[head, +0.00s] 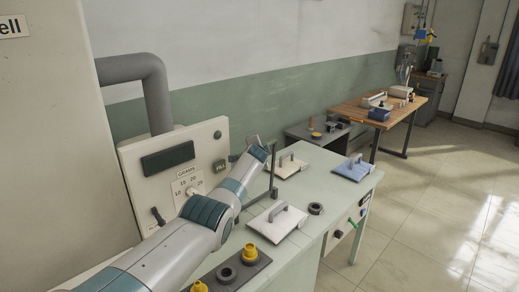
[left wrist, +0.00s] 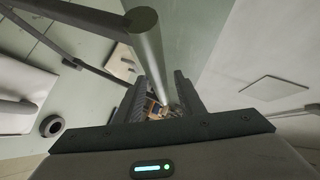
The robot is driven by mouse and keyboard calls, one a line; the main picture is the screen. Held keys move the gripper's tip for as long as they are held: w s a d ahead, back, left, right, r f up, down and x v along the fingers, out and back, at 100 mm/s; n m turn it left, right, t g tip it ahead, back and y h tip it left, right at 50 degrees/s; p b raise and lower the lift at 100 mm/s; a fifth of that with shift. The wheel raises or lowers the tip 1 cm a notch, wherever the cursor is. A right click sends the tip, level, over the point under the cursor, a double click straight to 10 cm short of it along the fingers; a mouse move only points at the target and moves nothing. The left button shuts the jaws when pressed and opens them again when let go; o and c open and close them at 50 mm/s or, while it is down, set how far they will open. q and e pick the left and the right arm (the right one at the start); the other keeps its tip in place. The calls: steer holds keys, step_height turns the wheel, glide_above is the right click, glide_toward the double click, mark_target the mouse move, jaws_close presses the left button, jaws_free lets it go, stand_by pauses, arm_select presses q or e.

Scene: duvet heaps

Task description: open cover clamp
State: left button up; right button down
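My left gripper (head: 258,148) is at the far end of my left arm, above the back of the pale green bench, beside a grey upright metal bar (head: 273,178). In the left wrist view a round grey metal bar (left wrist: 148,50) runs lengthwise between the fingers of my left gripper (left wrist: 160,98). A gap shows left of the bar, so the fingers look open around it; contact with the right finger is unclear. A thin flat bar (left wrist: 75,15) meets the round bar from the left. Which part is the cover clamp I cannot tell for sure. My right gripper is out of view.
White plates with handles (head: 277,222) and a blue one (head: 354,169) lie on the bench (head: 325,190), with a black ring (head: 316,208). A panel (head: 150,190) with a dial stands behind my arm. Yellow knobs (head: 252,251) are at the front. Floor is clear at right.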

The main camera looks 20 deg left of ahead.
arm_select(q)
steer(key=shift+s+r, duration=0.1)
steer(key=shift+s+p, duration=0.1)
steer(key=shift+p, duration=0.2)
steer(key=b+v, duration=0.1)
steer(key=v, duration=1.6)
stand_by(0.3)
steer(key=shift+d, duration=0.1)
stand_by(0.4)
